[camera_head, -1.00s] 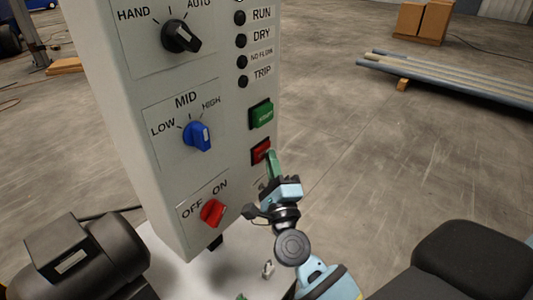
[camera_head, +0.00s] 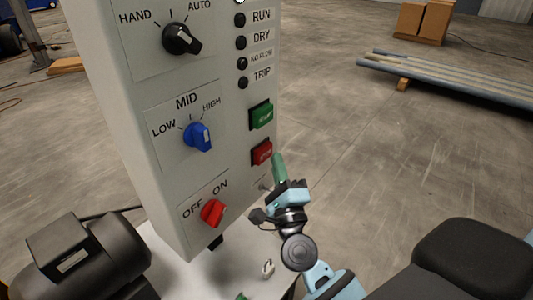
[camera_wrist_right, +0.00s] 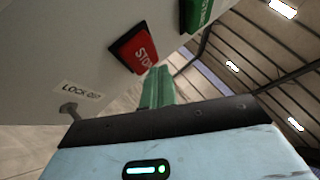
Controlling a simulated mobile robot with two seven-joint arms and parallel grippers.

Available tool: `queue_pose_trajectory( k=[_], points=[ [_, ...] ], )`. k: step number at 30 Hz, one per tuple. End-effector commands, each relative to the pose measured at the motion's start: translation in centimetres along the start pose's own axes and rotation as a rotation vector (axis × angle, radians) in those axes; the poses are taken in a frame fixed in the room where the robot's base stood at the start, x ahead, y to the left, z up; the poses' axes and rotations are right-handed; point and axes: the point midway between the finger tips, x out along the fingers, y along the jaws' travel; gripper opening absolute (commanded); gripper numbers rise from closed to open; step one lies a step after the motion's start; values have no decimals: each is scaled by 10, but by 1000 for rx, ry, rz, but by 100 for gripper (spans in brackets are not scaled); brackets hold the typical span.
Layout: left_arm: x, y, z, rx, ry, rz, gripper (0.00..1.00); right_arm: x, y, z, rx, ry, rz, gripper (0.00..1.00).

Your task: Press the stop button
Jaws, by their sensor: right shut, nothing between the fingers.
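The red stop button (camera_head: 262,152) sits on the right side of the grey panel's front, below the green start button (camera_head: 261,115). In the right wrist view, the stop button (camera_wrist_right: 136,48) is close ahead and to the left of my fingertips. My right gripper (camera_head: 277,160) is shut and empty, its green fingers just right of the stop button in the head view. In the right wrist view, the shut fingers (camera_wrist_right: 157,80) point up near the button's lower right edge. A gap appears between fingers and button. My left gripper is not in view.
The grey control panel (camera_head: 130,130) also carries a black hand/auto knob (camera_head: 181,38), a blue speed knob (camera_head: 198,136) and a red off/on knob (camera_head: 212,212). A lock-out label (camera_wrist_right: 77,90) is below the stop button. A black motor (camera_head: 82,262) stands lower left.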

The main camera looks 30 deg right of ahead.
Motion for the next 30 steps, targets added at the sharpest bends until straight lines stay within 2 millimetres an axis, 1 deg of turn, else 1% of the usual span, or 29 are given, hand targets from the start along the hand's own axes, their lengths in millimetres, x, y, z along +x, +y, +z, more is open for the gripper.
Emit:
queue_pose_trajectory(
  k=[8, 24, 30],
  points=[
    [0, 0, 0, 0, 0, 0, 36, -1, 0, -1, 0, 1, 0, 0],
    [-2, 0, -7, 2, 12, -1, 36, -31, -22, -23, 0, 1, 1, 0],
    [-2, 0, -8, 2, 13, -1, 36, -35, -26, -26, 0, 1, -1, 0]
  ],
)
